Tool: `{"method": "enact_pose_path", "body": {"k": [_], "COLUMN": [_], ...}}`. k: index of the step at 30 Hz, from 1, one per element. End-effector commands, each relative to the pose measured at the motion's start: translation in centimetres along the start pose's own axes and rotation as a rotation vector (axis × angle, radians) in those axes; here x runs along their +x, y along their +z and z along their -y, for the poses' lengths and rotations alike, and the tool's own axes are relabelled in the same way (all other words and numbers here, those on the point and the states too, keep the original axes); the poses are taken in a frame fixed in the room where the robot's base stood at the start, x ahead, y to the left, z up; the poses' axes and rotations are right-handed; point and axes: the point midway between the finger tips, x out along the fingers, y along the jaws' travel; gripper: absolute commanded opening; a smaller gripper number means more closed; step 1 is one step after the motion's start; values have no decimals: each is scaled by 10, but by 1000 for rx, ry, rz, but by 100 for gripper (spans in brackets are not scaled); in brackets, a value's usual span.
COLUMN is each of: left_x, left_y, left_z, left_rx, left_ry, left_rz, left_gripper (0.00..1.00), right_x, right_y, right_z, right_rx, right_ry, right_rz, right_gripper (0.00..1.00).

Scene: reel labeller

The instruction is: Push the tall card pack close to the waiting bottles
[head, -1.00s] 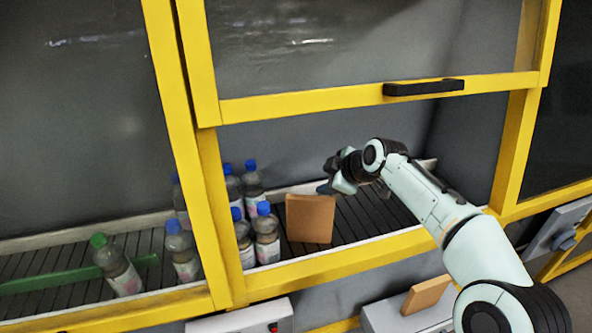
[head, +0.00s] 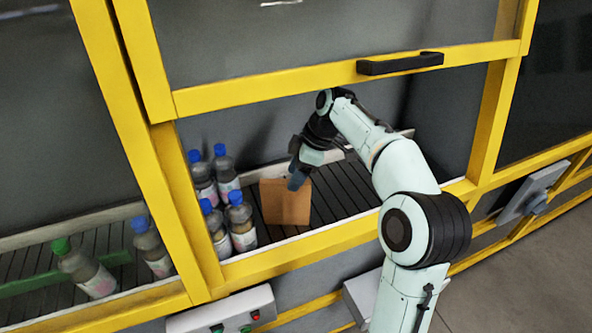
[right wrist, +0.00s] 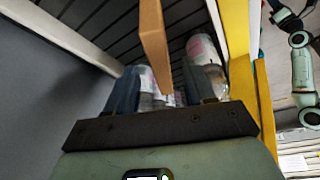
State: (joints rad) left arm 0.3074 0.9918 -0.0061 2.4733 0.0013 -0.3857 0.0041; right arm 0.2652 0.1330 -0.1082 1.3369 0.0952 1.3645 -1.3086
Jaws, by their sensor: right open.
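The tall card pack (head: 285,204) is a plain brown block standing upright on the dark slatted conveyor (head: 335,196). The waiting bottles, clear with blue caps, stand in a cluster just left of it; one is the front bottle (head: 241,222). A small gap shows between pack and bottles. My right gripper (head: 297,180) is at the pack's upper right side, reaching in through the opening. In the right wrist view its two fingers (right wrist: 165,95) are apart, with the brown pack (right wrist: 153,45) ahead and bottles beyond. Contact with the pack cannot be told. My left gripper is out of view.
A yellow frame (head: 300,245) surrounds the opening, with a raised window with a black handle (head: 400,64) above. A green-capped bottle (head: 85,268) and a green guide bar (head: 35,284) are at left behind the panel. The conveyor right of the pack is clear.

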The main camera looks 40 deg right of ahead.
Motion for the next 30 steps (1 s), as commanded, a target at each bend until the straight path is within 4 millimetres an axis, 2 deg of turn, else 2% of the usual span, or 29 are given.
{"method": "enact_pose_path", "body": {"k": [12, 17, 25, 26, 30], "left_x": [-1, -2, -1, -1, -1], "left_y": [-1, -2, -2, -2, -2], "left_z": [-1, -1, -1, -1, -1], "left_rx": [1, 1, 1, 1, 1], "left_ry": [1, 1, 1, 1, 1], "left_rz": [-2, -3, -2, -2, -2], "left_gripper": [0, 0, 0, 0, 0], "right_x": [58, 68, 69, 69, 69], "right_y": [-1, -1, 0, 0, 0], "right_z": [0, 0, 0, 0, 0], "right_rx": [-1, -1, -1, -1, -1], "right_ry": [-2, 0, 0, 0, 0], "right_rz": [0, -1, 0, 0, 0], "right_gripper": [53, 53, 53, 50, 4]}}
